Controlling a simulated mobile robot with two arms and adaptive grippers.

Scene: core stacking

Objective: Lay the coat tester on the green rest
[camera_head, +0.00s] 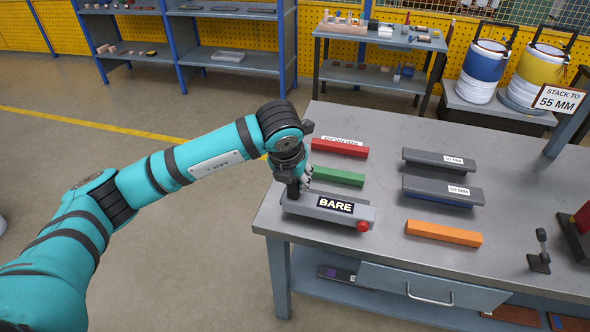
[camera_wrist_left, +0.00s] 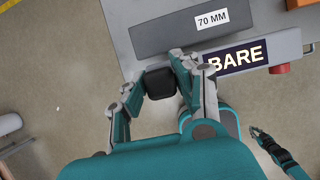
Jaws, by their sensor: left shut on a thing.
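The coat tester (camera_head: 318,213) looks like a grey box with a "BARE" display, a red knob at its right end and a black upright grip at its left end. My left gripper (camera_head: 297,183) is shut on that black grip, near the table's front left corner. In the left wrist view the gripper (camera_wrist_left: 160,84) has the black block between its fingers, with the tester's display (camera_wrist_left: 235,58) to the right. The green rest (camera_head: 337,176) is a bare green bar just behind the tester.
A grey 70 MM core (camera_wrist_left: 178,27) lies close beside the tester. A red rest (camera_head: 340,148), an orange bar (camera_head: 443,233) and two grey 50 MM cores (camera_head: 432,158) (camera_head: 441,188) lie on the workbench (camera_head: 385,130). A small black stand (camera_head: 540,262) is at right.

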